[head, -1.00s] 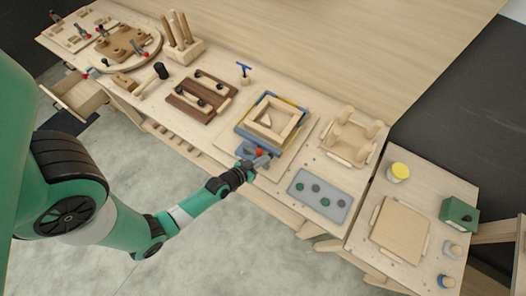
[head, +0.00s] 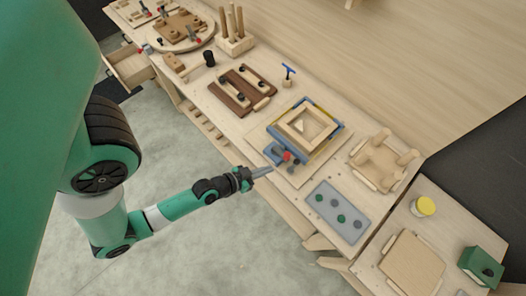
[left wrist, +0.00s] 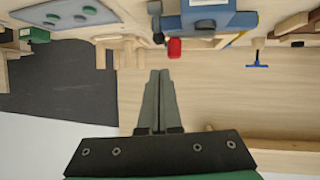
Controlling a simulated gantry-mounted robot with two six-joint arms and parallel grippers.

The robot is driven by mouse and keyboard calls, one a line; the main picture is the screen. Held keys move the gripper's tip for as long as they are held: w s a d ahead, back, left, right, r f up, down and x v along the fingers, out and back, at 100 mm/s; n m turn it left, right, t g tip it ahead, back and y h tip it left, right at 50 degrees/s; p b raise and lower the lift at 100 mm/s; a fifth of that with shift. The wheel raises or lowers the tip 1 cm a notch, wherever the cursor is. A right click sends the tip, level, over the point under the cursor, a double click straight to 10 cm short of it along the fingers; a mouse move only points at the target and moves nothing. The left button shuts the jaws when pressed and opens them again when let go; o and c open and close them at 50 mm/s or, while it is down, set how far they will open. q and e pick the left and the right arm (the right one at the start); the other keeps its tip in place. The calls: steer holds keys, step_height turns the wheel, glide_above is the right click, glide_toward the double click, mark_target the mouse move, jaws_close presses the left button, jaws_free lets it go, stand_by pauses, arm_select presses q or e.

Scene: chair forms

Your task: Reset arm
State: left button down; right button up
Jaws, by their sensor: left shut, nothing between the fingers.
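My left gripper (head: 262,172) is shut and empty in the head view. It is held out over the front edge of the workbench, left of the blue clamp with a red knob (head: 281,155) and apart from it. In the left wrist view the two grey fingers (left wrist: 160,75) lie together with nothing between them. The red knob (left wrist: 175,48) and blue clamp body (left wrist: 205,18) show beyond the fingertips. My right gripper is not in view.
A wooden frame (head: 304,128) in a blue and yellow fixture sits on the bench. A grey panel with round buttons (head: 337,211), a chair form (head: 381,161) and a side table with a yellow-lidded jar (head: 423,206) lie to the right. Open floor (head: 230,245) is below the arm.

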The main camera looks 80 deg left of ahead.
arm_select(q)
steer(key=shift+s+d+r, duration=0.2)
steer(key=shift+s+r, duration=0.2)
steer(key=shift+s, duration=0.05)
stand_by(0.3)
